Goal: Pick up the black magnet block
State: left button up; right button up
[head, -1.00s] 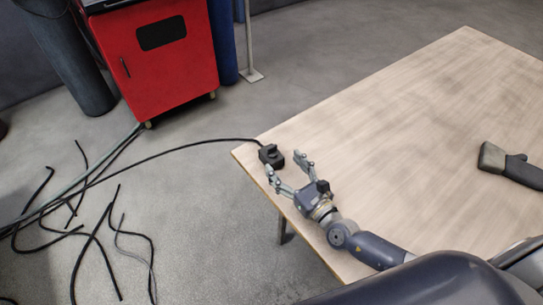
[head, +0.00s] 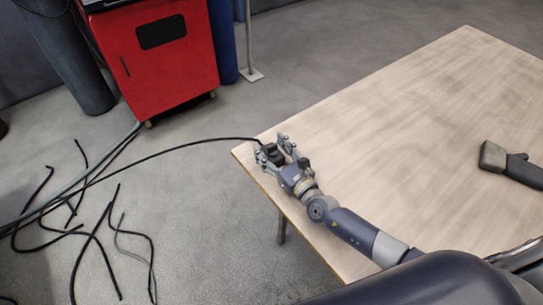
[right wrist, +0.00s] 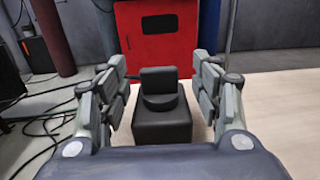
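The black magnet block (head: 275,155) stands near the left corner of the wooden table. In the right wrist view the block (right wrist: 162,128) has a wide square base with a narrower round part and an upright piece on top. My right gripper (head: 271,145) is open around it, one finger on each side. In the right wrist view the fingers of the right gripper (right wrist: 164,82) show gaps to the block on both sides. In the head view the fingers partly hide the block.
The wooden table (head: 420,120) is mostly clear. A black cable (head: 170,152) runs from the floor to the table corner by the block. A red cabinet (head: 155,70) stands beyond the table.

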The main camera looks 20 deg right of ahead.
jog(key=c, duration=0.9)
jog(key=shift+w+r, duration=0.1)
grip_shut()
